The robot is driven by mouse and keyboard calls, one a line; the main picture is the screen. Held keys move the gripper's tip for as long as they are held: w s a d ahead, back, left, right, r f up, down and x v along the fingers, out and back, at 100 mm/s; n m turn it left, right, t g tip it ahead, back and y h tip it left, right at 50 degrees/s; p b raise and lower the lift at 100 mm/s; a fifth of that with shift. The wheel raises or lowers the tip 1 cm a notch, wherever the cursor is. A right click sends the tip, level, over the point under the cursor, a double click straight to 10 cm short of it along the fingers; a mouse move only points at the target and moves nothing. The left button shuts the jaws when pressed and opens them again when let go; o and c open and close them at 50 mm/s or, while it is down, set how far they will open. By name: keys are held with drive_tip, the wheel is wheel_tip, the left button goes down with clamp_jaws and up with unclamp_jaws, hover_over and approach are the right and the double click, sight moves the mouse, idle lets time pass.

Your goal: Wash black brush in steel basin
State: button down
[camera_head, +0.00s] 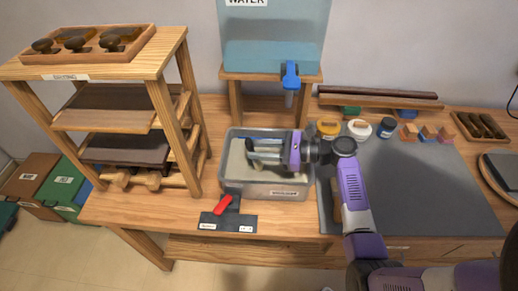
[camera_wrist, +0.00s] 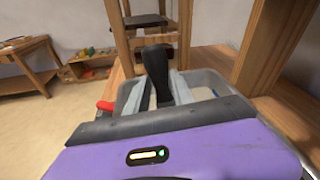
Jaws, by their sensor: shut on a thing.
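The steel basin (camera_head: 240,190) stands on the table below the water tank, with greyish contents inside. My gripper (camera_head: 262,152) reaches into the basin from the right, its fingers pointing left below the rim level or close to it. In the wrist view my gripper (camera_wrist: 158,95) is shut on the black brush (camera_wrist: 156,62), whose dark handle stands up between the two grey fingers. The brush's lower end is hidden by the gripper body. In the head view the brush is hard to make out. The basin rim (camera_wrist: 208,76) also shows behind the fingers in the wrist view.
A water tank (camera_head: 275,45) with a blue tap (camera_head: 290,75) sits on a wooden stand above the basin. A red lever (camera_head: 223,204) lies in front. A wooden drying rack (camera_head: 105,72) stands left. Small jars (camera_head: 358,130) and a grey mat (camera_head: 430,185) lie right.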

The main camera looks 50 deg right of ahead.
sight(253, 143)
drive_tip(key=shift+r+p, duration=1.5)
drive_tip(key=shift+r, duration=1.2)
drive_tip(key=shift+r, duration=0.1)
drive_tip(key=shift+r, duration=2.9)
